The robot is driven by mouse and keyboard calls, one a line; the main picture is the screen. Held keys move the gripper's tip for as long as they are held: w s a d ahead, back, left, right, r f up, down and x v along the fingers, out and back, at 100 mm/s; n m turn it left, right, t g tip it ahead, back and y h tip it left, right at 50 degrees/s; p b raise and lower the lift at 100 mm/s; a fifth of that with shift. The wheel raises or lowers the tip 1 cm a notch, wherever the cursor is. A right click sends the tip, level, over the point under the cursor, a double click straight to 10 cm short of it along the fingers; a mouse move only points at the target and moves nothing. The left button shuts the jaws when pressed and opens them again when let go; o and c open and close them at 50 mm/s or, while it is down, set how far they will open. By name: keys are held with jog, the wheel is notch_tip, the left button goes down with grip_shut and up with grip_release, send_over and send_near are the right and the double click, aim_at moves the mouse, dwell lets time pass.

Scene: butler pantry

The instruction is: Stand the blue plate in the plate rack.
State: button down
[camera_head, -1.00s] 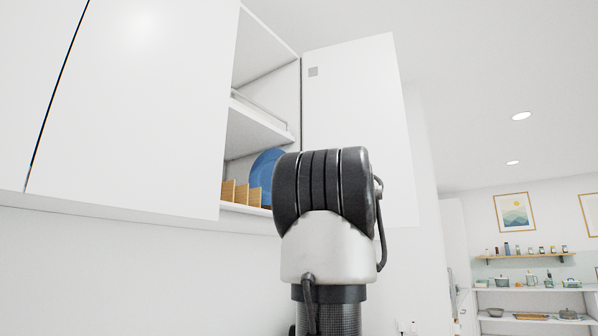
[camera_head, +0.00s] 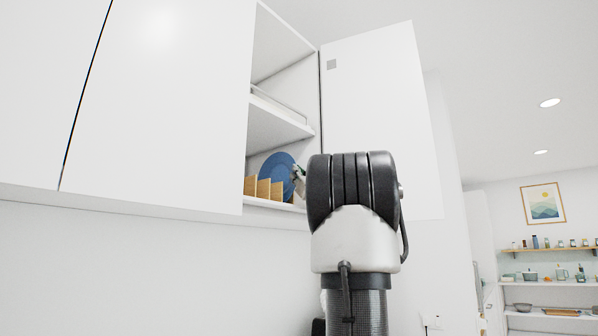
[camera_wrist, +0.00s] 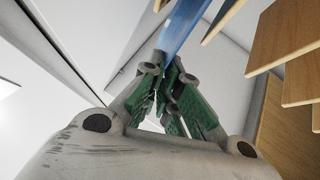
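The blue plate (camera_head: 275,165) is in the open wall cabinet, upright behind the rack's front dividers in the head view. In the wrist view the plate (camera_wrist: 184,22) is seen nearly edge-on, rising from between my fingertips. My gripper (camera_head: 299,178) is at the plate's right edge; its green-padded fingers (camera_wrist: 168,75) are shut on the rim. The wooden plate rack (camera_head: 263,188) stands on the lower shelf. In the wrist view its dividers (camera_wrist: 285,35) are mostly right of the plate, with a small wooden piece to the left. Whether the plate's lower edge touches the rack is hidden.
An open cabinet door (camera_head: 380,120) stands right of my arm, and a closed door (camera_head: 165,100) covers the left. A middle shelf (camera_head: 280,122) is above the plate. Far shelves (camera_head: 555,284) at the right hold kitchenware.

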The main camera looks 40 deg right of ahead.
jog(key=shift+f, duration=0.35)
dwell(0.3)
jog(key=c, duration=1.6)
grip_release()
jog(key=shift+o, duration=0.2)
jog(key=v, duration=1.2)
